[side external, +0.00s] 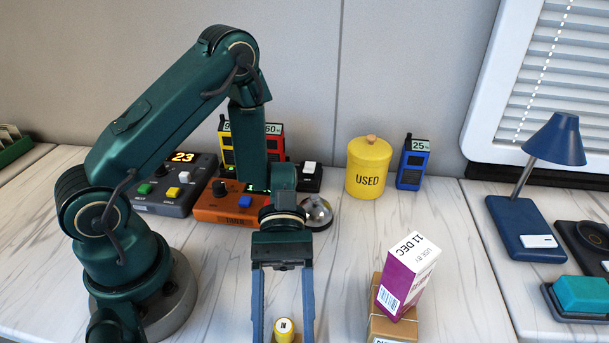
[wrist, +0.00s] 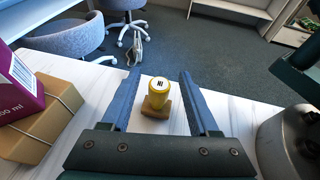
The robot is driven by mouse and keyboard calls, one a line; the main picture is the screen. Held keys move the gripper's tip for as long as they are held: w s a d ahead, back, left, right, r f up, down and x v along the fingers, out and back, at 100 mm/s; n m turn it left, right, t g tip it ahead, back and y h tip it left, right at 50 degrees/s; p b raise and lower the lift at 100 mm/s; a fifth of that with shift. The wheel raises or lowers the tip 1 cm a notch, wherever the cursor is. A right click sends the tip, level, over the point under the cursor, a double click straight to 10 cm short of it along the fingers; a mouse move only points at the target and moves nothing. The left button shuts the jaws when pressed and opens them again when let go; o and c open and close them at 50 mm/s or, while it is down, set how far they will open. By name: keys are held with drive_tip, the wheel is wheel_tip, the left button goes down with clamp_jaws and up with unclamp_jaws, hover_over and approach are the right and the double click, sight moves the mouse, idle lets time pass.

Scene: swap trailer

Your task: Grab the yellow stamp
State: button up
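The yellow stamp (side external: 284,329) stands upright near the front edge of the table, low in the side external view. In the wrist view the stamp (wrist: 157,95) shows a yellow knob with a small white label on top and a wooden base. My gripper (side external: 283,325) points down at the table with its two blue fingers spread on either side of the stamp. In the wrist view the fingers of my gripper (wrist: 157,78) are wide apart, with visible gaps between them and the stamp. The gripper is open and holds nothing.
A purple and white carton (side external: 408,275) leans on a brown box (side external: 390,325) right of my gripper. Behind stand a yellow USED canister (side external: 368,170), a blue radio (side external: 413,163), a silver bell (side external: 318,213) and an orange timer (side external: 230,203). A blue lamp (side external: 535,210) stands right.

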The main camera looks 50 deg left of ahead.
clamp_jaws()
drive_tip(key=shift+r, duration=0.2)
